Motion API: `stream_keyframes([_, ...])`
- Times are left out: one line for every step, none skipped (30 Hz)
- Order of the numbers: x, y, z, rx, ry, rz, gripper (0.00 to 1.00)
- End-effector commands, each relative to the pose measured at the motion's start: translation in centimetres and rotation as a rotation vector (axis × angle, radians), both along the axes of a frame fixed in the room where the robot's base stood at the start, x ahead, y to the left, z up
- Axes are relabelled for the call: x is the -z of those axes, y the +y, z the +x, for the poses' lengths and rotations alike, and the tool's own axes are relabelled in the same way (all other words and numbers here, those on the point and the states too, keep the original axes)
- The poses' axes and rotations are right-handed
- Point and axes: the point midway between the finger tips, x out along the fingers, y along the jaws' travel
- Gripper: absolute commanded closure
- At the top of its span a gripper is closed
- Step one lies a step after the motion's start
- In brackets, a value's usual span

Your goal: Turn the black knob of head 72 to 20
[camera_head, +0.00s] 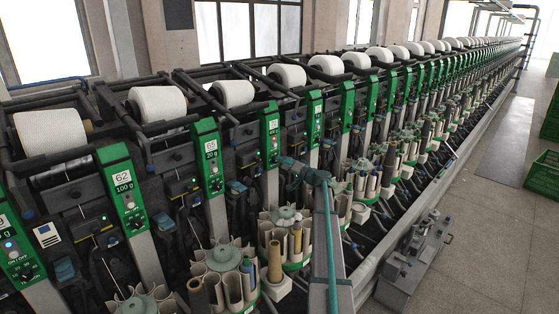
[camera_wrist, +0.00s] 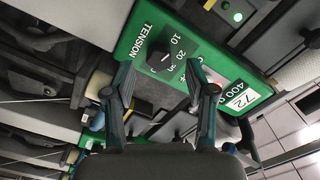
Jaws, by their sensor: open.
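In the wrist view, the black knob (camera_wrist: 160,60) sits on a green panel beside the word TENSION and the numbers 10, 20 and 30. A small pale mark shows on the knob; I cannot tell for sure which number it points to. The white label 72 (camera_wrist: 239,97) is on the same panel to the right. My gripper (camera_wrist: 161,73) is open and empty, with one finger on each side below the knob and apart from it. In the head view, the green panel of head 72 (camera_head: 270,133) stands mid-row, its knob too small to read.
Neighbouring green panels, 65 (camera_head: 208,155) and 62 (camera_head: 123,187), stand to the left. White yarn cones (camera_head: 234,94) lie above the row. Round bobbin holders (camera_head: 222,256) stand below. The aisle floor (camera_head: 480,210) at the right is mostly clear, with green crates (camera_head: 543,175) at its edge.

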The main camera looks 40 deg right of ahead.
Motion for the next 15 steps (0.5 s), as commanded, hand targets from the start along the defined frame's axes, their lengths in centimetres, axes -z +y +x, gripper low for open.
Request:
stream_keyframes([-0.2,-0.1,0.8,0.000,0.000,0.000,0.44])
stream_keyframes([-0.2,0.0,1.1,0.001,0.001,0.000,0.44])
stream_keyframes([-0.1,0.1,1.5,0.001,0.001,0.001,0.44])
stream_keyframes([-0.1,0.1,1.7,0.001,0.001,0.001,0.44])
stream_keyframes([-0.1,0.2,1.9,-0.001,0.001,0.001,0.44])
stream_keyframes([0.0,0.3,2.1,-0.001,0.001,0.001,0.44])
stream_keyframes([0.0,0.3,2.2,0.000,0.002,0.001,0.44])
stream_keyframes([0.0,0.3,2.2,0.000,0.002,0.001,0.44])
stream_keyframes([0.0,0.3,2.3,0.000,0.002,0.001,0.44])
stream_keyframes([0.1,0.3,2.3,0.001,0.001,0.001,0.44])
stream_keyframes([0.1,0.3,2.3,0.001,0.001,0.001,0.44])
stream_keyframes([0.1,0.3,2.3,0.001,0.001,0.001,0.44])
stream_keyframes([0.1,0.3,2.3,0.001,0.001,0.001,0.44])
stream_keyframes([0.1,0.3,2.3,0.001,0.001,0.000,0.44])
stream_keyframes([0.1,0.3,2.3,0.001,0.001,0.000,0.44])
